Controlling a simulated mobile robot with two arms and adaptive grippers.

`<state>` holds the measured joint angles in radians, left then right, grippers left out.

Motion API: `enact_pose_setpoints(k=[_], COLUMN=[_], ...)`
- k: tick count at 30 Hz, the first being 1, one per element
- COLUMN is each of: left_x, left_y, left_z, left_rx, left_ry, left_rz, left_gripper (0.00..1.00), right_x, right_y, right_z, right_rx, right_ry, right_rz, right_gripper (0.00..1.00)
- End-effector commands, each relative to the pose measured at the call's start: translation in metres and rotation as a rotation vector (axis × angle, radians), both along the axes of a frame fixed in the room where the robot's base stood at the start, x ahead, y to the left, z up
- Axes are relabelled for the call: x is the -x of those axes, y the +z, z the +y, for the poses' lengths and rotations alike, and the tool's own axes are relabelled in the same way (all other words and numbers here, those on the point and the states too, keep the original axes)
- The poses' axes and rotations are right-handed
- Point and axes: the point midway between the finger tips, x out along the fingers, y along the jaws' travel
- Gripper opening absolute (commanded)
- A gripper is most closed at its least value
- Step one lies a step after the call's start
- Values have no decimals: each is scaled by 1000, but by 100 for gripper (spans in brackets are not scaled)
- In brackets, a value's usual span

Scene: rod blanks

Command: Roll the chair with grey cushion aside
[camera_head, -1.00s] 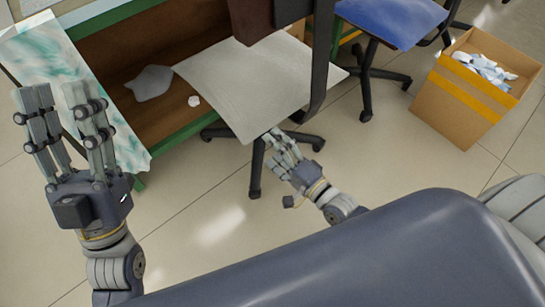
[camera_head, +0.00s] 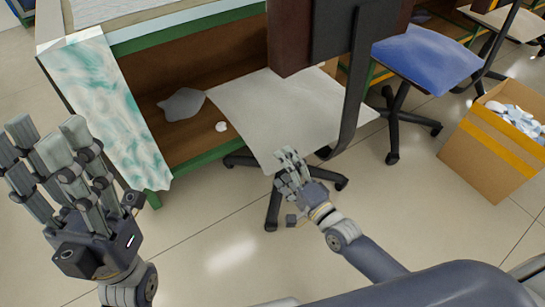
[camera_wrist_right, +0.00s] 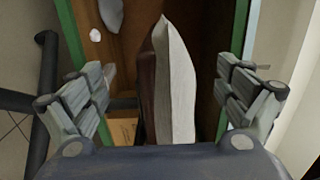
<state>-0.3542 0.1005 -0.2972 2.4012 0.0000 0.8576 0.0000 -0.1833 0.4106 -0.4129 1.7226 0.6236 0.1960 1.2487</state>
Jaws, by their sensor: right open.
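The chair with the grey cushion (camera_head: 285,110) stands in front of a green-edged wooden desk, its dark backrest (camera_head: 352,40) at the top and its black wheeled base (camera_head: 272,205) on the floor. My right gripper (camera_head: 289,163) is at the cushion's near edge. In the right wrist view, my right gripper (camera_wrist_right: 166,75) has its fingers spread apart, with the cushion (camera_wrist_right: 174,85) seen edge-on between them and gaps on both sides. My left gripper (camera_head: 45,140) is open and empty at the left, away from the chair.
The desk (camera_head: 180,160) with a marbled cloth (camera_head: 100,95) is at the left. A blue-cushioned chair (camera_head: 425,55) stands behind right. A cardboard box (camera_head: 490,150) with crumpled contents stands at the right. The near floor (camera_head: 220,240) is clear.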

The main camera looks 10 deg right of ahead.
Motion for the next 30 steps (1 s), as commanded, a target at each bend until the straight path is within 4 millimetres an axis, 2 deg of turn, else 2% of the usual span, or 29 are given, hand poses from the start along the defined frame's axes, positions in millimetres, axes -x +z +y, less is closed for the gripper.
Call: enact_pose_setpoints(k=[3,9,22,30], left_x=[8,9,9,9], left_y=[-7,-12,-13,-13], left_z=[2,2,2,2], left_rx=[12,15,14,14], left_ry=[-2,-2,-3,-3], left_rz=[-36,-45,-43,-43], left_gripper=[40,40,40,40], right_x=[-22,-43,-49,-49], right_y=[-2,-1,0,0], right_z=[8,17,20,20], right_rx=[-2,0,0,0], right_ry=[-2,-1,0,0], right_rz=[-2,0,1,1], right_gripper=[94,94,94,33])
